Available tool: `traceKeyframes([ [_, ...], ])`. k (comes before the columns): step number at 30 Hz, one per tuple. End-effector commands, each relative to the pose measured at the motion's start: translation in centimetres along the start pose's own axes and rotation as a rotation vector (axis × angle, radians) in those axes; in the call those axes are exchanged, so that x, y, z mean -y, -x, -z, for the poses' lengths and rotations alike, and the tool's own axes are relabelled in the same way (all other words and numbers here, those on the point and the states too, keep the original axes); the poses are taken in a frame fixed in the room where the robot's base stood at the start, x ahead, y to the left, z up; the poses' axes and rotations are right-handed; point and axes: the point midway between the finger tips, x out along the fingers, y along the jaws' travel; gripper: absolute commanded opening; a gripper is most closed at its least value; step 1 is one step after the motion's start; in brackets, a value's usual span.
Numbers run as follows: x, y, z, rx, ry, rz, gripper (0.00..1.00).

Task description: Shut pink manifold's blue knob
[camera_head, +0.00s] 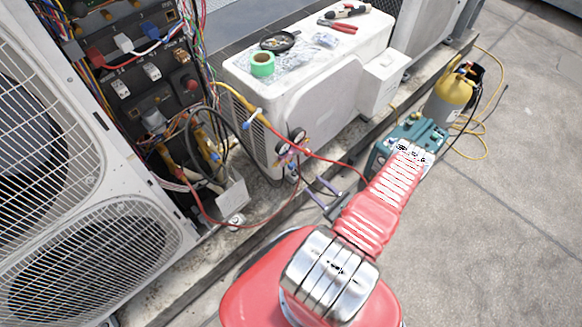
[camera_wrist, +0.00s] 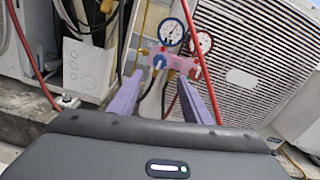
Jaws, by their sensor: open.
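The pink manifold (camera_wrist: 181,64) hangs in front of a condenser's grille, with two round gauges above it. Its blue knob (camera_wrist: 159,61) is at the left end in the wrist view. In the camera_head view the manifold (camera_head: 289,149) is small, and I cannot tell its knobs apart clearly. My gripper (camera_wrist: 159,80) has two purple fingers, open and apart, pointing toward the manifold. The blue knob shows between the fingertips in the wrist view, seemingly beyond them. In the camera_head view my gripper (camera_head: 321,188) is right of and below the manifold, with nothing held.
A red hose (camera_wrist: 201,55) passes close to the manifold's right side. A white condenser (camera_head: 315,85) stands behind it, with tape and tools on top. An open wiring panel (camera_head: 135,75) is at left. A yellow cylinder (camera_head: 452,97) stands at right; concrete there is mostly clear.

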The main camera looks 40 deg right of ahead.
Motion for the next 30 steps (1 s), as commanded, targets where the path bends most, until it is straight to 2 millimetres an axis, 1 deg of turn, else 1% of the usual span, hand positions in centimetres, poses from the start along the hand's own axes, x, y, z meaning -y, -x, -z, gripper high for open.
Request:
traceKeyframes([
  [7,0.0,-0.2,0.0,0.000,0.000,-0.002,0.44],
  [11,0.0,-0.8,-0.1,0.001,0.000,-0.004,0.44],
  [17,-0.1,-2.6,-0.1,0.002,0.000,-0.005,0.44],
  [30,-0.1,-7.3,-0.1,0.001,0.001,-0.006,0.44],
])
